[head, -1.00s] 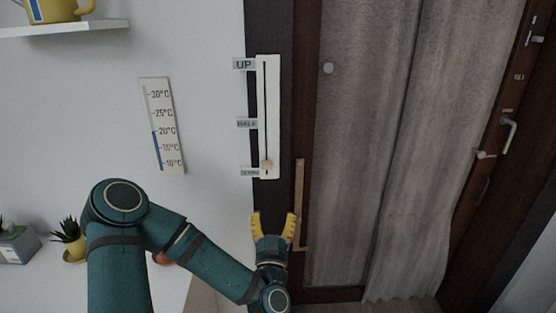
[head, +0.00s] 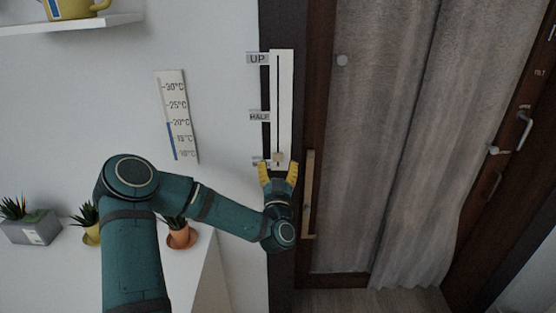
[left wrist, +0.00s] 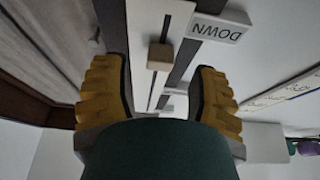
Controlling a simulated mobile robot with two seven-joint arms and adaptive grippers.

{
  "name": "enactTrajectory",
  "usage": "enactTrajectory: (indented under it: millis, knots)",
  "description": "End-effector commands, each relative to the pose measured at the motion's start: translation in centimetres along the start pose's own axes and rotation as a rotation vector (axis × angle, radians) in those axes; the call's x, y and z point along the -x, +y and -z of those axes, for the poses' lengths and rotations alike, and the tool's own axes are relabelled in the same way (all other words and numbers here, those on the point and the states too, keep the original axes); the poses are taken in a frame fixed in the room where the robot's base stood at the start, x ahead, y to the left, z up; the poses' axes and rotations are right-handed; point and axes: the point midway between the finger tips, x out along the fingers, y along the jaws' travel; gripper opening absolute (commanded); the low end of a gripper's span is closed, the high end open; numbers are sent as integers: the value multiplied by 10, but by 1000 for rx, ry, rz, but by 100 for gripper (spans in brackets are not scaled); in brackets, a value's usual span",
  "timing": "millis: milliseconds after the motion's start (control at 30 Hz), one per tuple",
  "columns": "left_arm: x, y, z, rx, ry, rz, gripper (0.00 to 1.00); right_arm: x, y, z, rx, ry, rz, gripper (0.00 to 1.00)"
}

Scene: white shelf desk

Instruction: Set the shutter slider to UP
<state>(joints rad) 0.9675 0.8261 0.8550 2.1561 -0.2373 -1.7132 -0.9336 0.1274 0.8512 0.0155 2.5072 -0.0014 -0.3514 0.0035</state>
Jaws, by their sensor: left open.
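The shutter slider is a tall white panel (head: 285,100) with a dark slot, labelled UP (head: 257,58), HALF (head: 259,116) and a bottom label mostly hidden in the head view. In the left wrist view the bottom label reads DOWN (left wrist: 218,30). The small beige knob (head: 278,157) sits at the low end of the slot. The knob (left wrist: 160,56) also shows in the left wrist view, ahead of and between the fingers. My left gripper (head: 278,170) is open with yellow fingertips, just below the knob, and holds nothing. My right gripper is not in view.
A wooden door handle bar (head: 308,195) stands right of the gripper, beside the grey curtain (head: 380,150). A thermometer (head: 177,115) hangs on the wall to the left. Potted plants (head: 180,236) stand low at the left; a shelf (head: 70,25) is above.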

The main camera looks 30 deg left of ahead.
Motion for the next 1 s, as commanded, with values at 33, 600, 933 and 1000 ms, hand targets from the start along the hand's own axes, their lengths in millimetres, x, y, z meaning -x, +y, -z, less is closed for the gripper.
enactTrajectory:
  millis: [33, 600, 933, 1000]
  knots:
    - [-7, -1, 0, -1, 1, 3, 60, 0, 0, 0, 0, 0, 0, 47]
    - [-24, 0, 0, -1, -1, 0, 48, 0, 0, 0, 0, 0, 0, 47]
    - [-24, 0, 0, -1, -1, 0, 0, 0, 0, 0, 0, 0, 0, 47]
    - [-24, 0, 0, -1, 0, 0, 0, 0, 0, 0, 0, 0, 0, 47]
